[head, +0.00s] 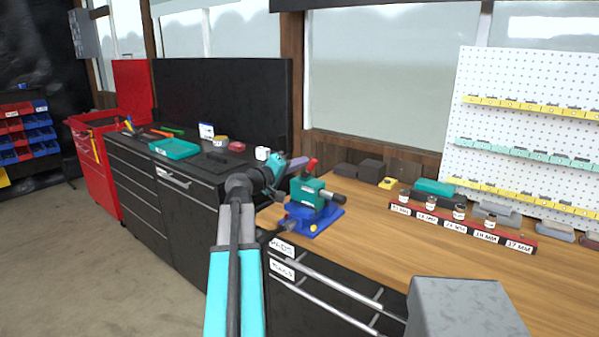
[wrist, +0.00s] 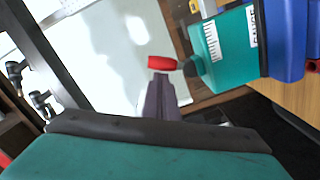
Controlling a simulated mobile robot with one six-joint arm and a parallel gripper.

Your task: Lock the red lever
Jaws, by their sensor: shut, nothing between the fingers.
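The red lever (head: 311,165) sticks up from the top of a teal block on a blue base (head: 316,222) at the near left corner of the wooden workbench. In the wrist view the lever's red end (wrist: 162,62) joins the teal block (wrist: 228,45) through a dark collar. My gripper (head: 306,162) is shut and empty, with its grey-purple fingers beside the lever. In the wrist view the fingertips (wrist: 160,77) point at the red end and overlap its edge; I cannot tell whether they touch. My wrist housing fills the lower wrist view.
A red rack (head: 464,228) with labelled sockets lies on the workbench (head: 400,255). A pegboard (head: 530,125) stands behind it. Floor at the far left is clear.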

